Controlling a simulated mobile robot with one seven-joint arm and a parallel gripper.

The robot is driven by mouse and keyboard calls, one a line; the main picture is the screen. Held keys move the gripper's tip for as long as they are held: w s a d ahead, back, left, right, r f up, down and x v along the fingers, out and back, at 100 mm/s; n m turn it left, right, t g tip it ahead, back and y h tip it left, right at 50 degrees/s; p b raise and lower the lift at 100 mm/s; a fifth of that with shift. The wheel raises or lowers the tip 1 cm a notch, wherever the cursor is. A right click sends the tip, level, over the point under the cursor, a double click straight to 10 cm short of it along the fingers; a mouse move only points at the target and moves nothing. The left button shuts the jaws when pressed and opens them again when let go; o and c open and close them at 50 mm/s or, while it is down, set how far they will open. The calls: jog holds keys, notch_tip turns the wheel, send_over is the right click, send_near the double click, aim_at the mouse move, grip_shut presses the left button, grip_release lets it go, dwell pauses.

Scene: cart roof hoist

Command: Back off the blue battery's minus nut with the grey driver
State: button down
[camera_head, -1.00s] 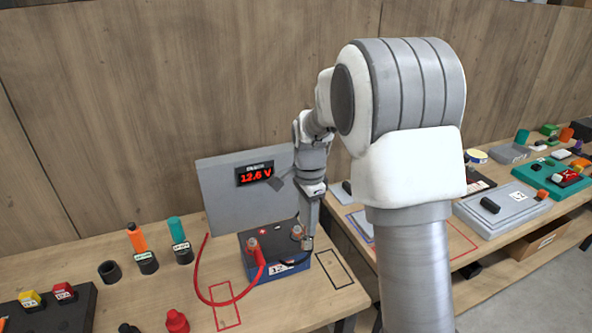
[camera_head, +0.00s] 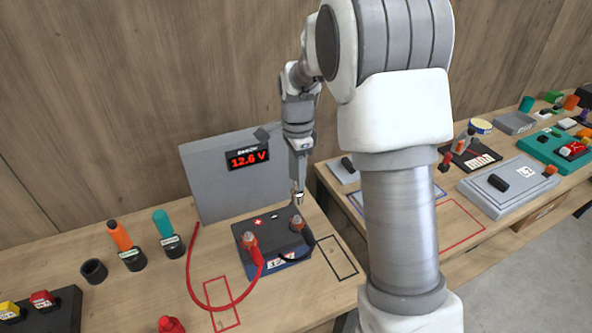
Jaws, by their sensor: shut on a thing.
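The blue battery (camera_head: 258,265) with a dark top stands on the near bench. Its minus post (camera_head: 296,223) is at the right of the top, with a black cable (camera_head: 311,243) beside it. Its plus post (camera_head: 250,241), with a red cable (camera_head: 190,268), is at the left front. My gripper (camera_head: 299,148) is shut on the grey driver (camera_head: 299,170), which points down. The driver's tip appears above the minus post, with a visible gap. The nut itself is too small to make out, and the jaws' grip is partly unclear.
A grey panel (camera_head: 205,180) with a 12.6 V display (camera_head: 248,158) stands behind the battery. An orange driver (camera_head: 119,236) and a teal driver (camera_head: 163,223) stand in black holders at left; another holder (camera_head: 93,271) is empty. A black outlined area (camera_head: 338,257) right of the battery is clear.

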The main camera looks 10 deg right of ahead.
jog(key=shift+f+b, duration=1.6)
jog(key=shift+f, duration=0.7)
jog(key=m, duration=1)
jog(key=shift+m, duration=0.4)
jog(key=m, duration=0.4)
jog(key=shift+m, duration=0.4)
jog(key=m, duration=0.5)
jog(key=shift+f, duration=0.15)
